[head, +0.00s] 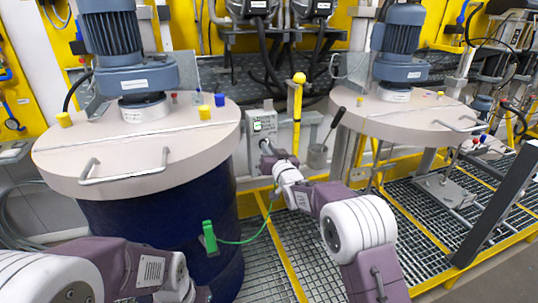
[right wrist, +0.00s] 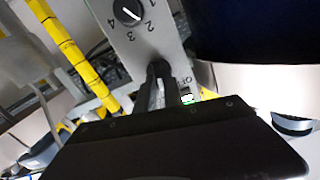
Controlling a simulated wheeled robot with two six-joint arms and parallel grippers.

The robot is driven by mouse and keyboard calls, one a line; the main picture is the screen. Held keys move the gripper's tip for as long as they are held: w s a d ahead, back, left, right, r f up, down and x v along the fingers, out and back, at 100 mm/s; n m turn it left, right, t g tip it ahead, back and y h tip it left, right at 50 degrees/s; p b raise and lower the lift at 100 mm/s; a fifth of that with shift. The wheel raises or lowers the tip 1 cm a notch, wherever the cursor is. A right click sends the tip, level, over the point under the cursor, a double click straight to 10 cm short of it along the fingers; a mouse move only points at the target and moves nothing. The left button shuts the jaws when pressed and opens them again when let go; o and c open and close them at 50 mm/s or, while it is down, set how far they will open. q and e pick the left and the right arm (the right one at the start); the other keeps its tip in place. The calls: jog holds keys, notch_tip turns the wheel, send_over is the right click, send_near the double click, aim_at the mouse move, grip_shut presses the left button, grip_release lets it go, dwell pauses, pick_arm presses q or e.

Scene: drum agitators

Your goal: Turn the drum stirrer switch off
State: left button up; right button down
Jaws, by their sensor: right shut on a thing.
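The stirrer's grey switch box (head: 262,124) is mounted between the two drums in the head view, with a small green spot on its face. In the right wrist view its panel (right wrist: 142,42) carries a black dial (right wrist: 128,12) with numbers around it. An OFF label and a bright green patch (right wrist: 187,98) show beside the fingers. My right gripper (head: 267,149) is at the lower part of the box. Its dark fingers (right wrist: 161,75) are shut on the switch, which they mostly hide, so its position cannot be told.
A dark blue drum with a beige lid (head: 135,150) and motor stands close on the left. A second beige lid (head: 405,112) is at right. A yellow pole (head: 298,105) stands just right of the box. A green clamp (head: 209,236) with a cable hangs on the left drum.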

jog(key=shift+s+a+f+n+b, duration=0.15)
jog(key=shift+n+b, duration=1.45)
jog(key=shift+n, duration=0.9)
jog(key=shift+w+a+r+n+b, duration=0.1)
jog(key=shift+n+b, duration=1.5)
jog(key=shift+n, duration=0.9)
jog(key=c, duration=1.5)
grip_release()
jog(key=shift+o, duration=0.2)
jog(key=b+v, duration=0.1)
jog(key=v, duration=0.8)
